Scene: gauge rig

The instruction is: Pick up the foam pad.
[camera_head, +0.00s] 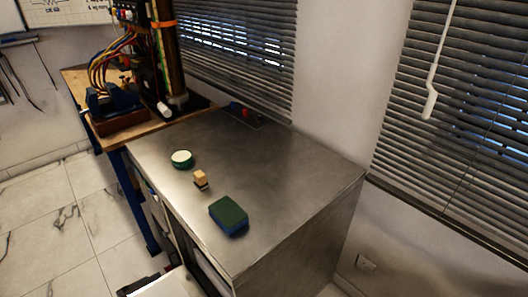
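The foam pad appears to be the blue block with a dark green top (229,215). It lies flat on the metal cabinet top near its front edge. Its top and near sides show, and nothing covers it. Neither my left gripper nor my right gripper can be made out in the head view, and nothing touches the pad.
A small tan block on a dark base (201,179) and a round white-and-green object (182,159) stand behind the pad to the left. The metal top (290,180) is clear to the right. A wooden bench (135,133) with a wired rig adjoins at the back left.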

